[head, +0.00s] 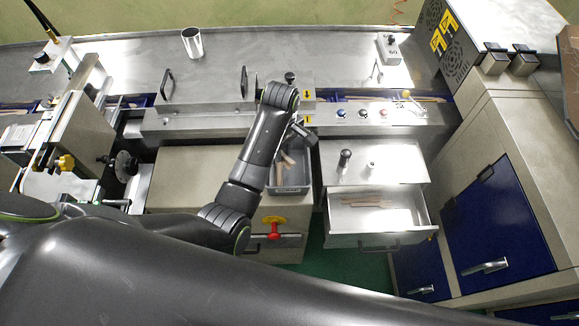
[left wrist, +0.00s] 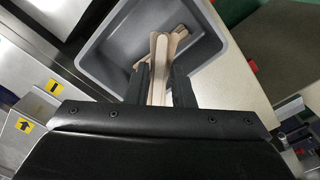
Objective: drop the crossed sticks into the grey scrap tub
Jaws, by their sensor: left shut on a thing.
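The grey scrap tub (head: 292,189) stands on the beige cabinet below the machine's front edge. In the left wrist view its wall (left wrist: 108,48) surrounds the far part of the sticks. My left gripper (left wrist: 161,76) is shut on the pale wooden crossed sticks (left wrist: 158,48), which spread apart beyond the fingertips. In the head view the gripper (head: 291,148) is above the tub, and the sticks (head: 284,166) show over the tub's inside. Whether they touch the tub floor I cannot tell. My right gripper is not in view.
An open metal drawer (head: 376,216) with several sticks inside is right of the tub. A red and yellow knob (head: 273,228) sits on the cabinet front below. A metal cup (head: 192,44) stands on the far worktop. The control rail (head: 350,118) runs behind the tub.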

